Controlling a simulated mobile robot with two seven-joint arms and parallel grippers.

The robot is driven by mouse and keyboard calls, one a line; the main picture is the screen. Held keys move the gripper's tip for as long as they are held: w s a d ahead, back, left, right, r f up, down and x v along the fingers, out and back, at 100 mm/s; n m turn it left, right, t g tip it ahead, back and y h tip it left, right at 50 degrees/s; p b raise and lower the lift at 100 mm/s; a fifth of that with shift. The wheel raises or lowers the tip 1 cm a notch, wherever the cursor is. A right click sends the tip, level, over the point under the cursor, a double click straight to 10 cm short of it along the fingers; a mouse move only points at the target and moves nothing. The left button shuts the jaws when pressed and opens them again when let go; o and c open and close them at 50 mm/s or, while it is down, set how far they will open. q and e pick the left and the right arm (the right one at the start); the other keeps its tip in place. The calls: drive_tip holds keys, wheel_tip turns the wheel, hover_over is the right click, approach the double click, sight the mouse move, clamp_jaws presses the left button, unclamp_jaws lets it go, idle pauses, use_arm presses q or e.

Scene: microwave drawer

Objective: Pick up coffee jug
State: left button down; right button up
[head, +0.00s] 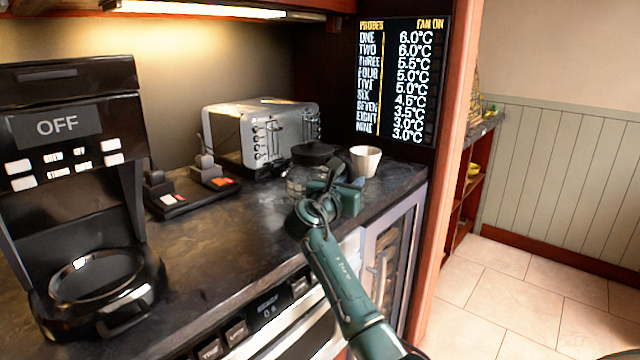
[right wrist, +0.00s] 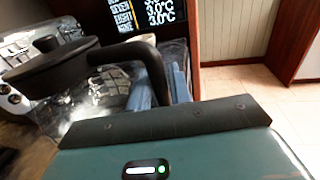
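The coffee jug has a glass body, a black lid (head: 315,153) and a black handle, and stands upright on the dark counter in front of the toaster. My right gripper (head: 345,187) is at the jug's handle side and partly covers the jug. In the right wrist view the jug's lid (right wrist: 55,66) is at the left, and its curved handle (right wrist: 130,50) runs down between the two blue-grey fingers (right wrist: 160,88). The fingers stand on either side of the handle; whether they press on it is not clear. My left gripper is not in view.
A coffee machine (head: 75,150) stands at the left. A silver toaster (head: 262,132) is behind the jug, with a dark tray (head: 190,192) to its left. A white cup (head: 365,160) stands close to the jug at the right. The counter's middle (head: 215,240) is clear.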

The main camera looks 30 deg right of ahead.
clamp_jaws()
idle(0.8)
drive_tip(key=shift+r, duration=0.1)
